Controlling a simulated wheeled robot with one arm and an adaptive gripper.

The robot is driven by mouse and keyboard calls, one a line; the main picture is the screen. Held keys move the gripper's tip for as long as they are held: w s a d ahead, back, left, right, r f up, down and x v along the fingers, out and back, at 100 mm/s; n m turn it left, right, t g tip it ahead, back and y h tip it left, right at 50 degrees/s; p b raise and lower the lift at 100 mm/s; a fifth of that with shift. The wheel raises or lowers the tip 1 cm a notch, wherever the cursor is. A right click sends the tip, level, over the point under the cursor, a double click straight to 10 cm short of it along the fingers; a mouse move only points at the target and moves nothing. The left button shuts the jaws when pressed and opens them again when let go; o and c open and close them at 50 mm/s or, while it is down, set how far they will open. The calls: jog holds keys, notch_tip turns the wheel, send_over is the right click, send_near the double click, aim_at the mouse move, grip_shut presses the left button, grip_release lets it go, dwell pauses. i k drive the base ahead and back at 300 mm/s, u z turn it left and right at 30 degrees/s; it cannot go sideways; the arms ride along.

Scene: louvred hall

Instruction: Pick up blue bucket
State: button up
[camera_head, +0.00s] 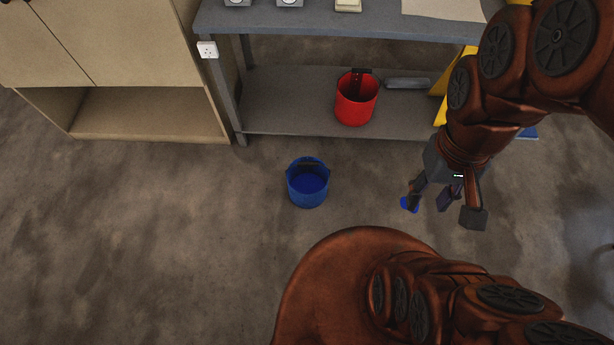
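The blue bucket (308,184) stands upright on the concrete floor, in front of the grey workbench, with a dark handle at its far rim. Its inside looks empty. My gripper (442,204) hangs to the right of the bucket, clearly apart from it. Its fingers are spread open and I see nothing held between them. A small blue patch (409,204) shows at the left finger; I cannot tell if it is part of the finger or something behind it.
A red bucket (355,103) stands on the lower shelf of the grey workbench (285,100). A beige cabinet (150,113) stands at the upper left. Something yellow (441,82) is partly hidden behind my arm. The floor left of the blue bucket is clear.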

aim_at(307, 177)
jog(key=k, duration=0.5)
jog(key=u, duration=2.2)
jog(key=i, duration=1.45)
jog(key=z, duration=2.05)
